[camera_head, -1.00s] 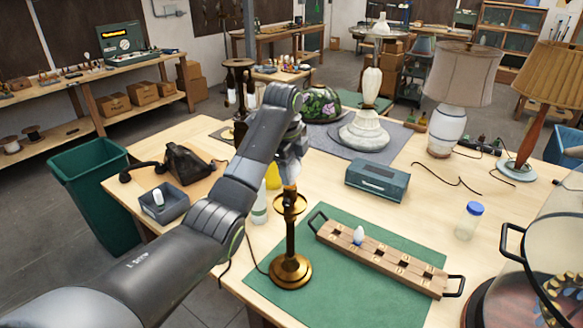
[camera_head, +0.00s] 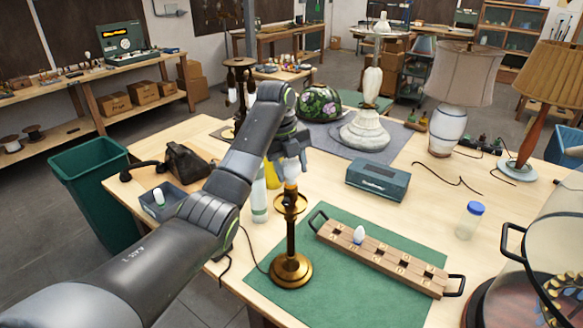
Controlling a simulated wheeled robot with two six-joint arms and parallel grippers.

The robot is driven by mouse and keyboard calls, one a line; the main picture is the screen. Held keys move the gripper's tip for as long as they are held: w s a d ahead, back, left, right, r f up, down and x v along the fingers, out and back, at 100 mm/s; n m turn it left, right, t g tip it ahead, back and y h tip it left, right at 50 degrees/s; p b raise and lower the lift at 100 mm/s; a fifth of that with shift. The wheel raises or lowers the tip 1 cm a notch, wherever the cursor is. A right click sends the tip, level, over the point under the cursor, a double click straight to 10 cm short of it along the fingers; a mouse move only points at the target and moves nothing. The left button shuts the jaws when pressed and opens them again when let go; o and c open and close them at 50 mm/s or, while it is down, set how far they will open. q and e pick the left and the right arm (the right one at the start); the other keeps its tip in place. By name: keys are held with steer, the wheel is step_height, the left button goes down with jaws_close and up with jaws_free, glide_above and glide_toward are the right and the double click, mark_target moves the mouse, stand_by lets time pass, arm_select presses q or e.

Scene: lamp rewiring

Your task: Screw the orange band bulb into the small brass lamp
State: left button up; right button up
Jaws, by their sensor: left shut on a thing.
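The small brass lamp (camera_head: 291,235) stands upright on the green mat (camera_head: 350,285), with its socket at the top. My left gripper (camera_head: 291,158) is directly above the lamp, pointing down, shut on the white bulb with an orange band (camera_head: 291,173). The bulb is upright, its lower end at the lamp's socket. I cannot tell how deep it sits in the socket. My right gripper is out of view.
A wooden bulb rack (camera_head: 380,258) with a white bulb (camera_head: 359,234) lies right of the lamp. A teal box (camera_head: 377,180), a blue-capped jar (camera_head: 469,220) and a glass dome (camera_head: 550,255) stand further right. A bottle (camera_head: 259,203) stands behind the lamp.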

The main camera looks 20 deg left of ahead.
arm_select(q)
steer(key=m, duration=0.4)
steer(key=shift+a+m+g, duration=0.1)
steer(key=shift+m+g, duration=0.2)
steer(key=o, duration=1.1)
steer(key=n+t, duration=0.1)
steer(key=n, duration=0.5)
steer(key=shift+n, duration=0.3)
steer(key=n+y, duration=0.1)
steer(key=n, duration=0.4)
steer(key=shift+n+t, duration=0.3)
steer(key=n+y, duration=0.1)
steer(key=n, duration=0.4)
steer(key=shift+w, duration=0.1)
steer(key=n, duration=0.3)
steer(key=n+y, duration=0.1)
steer(key=n, duration=0.3)
steer(key=shift+w+g, duration=0.1)
steer(key=shift+g, duration=0.3)
